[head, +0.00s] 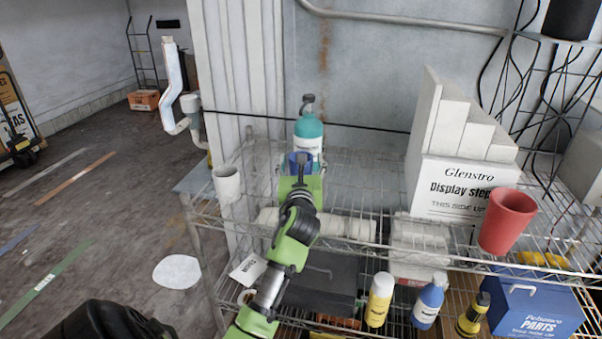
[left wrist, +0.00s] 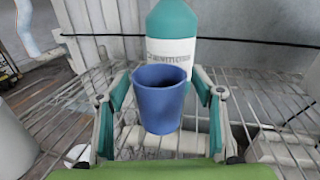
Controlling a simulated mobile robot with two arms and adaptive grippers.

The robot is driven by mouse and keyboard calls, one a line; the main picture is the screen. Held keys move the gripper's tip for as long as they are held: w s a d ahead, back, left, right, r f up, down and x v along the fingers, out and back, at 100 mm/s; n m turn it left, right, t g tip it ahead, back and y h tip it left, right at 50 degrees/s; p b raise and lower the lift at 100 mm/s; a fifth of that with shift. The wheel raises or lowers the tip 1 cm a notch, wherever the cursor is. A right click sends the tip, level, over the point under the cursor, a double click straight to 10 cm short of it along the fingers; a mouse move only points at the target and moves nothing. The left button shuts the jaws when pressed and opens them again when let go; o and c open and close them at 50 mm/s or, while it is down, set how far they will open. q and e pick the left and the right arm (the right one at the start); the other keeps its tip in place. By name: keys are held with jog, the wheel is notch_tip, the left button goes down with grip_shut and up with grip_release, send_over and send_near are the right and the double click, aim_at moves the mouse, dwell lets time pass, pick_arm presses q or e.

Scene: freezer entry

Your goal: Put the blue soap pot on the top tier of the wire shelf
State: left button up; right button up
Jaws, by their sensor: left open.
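The blue soap pot (head: 300,158) is at the top tier of the wire shelf (head: 350,180), just in front of a teal bottle. In the left wrist view the pot (left wrist: 161,103) is upright, with its open mouth up. My left gripper (head: 299,176) reaches over the shelf's front edge. Its fingers (left wrist: 162,88) are open, one on each side of the pot, with a visible gap at each side. The pot's base is over the wires; contact with them is hard to make out. My right gripper is not in view.
The teal bottle (head: 308,134) stands close behind the pot. A white cup (head: 227,183) is to the left. A red cup (head: 507,220) and a display-step box (head: 465,190) are to the right. Bare wire lies between pot and box. Bottles (head: 380,300) stand on the tier below.

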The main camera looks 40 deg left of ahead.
pick_arm(q)
jog(key=v, duration=1.1)
jog(key=shift+s+d, duration=0.2)
jog(key=shift+s, duration=0.05)
jog(key=shift+f, duration=0.1)
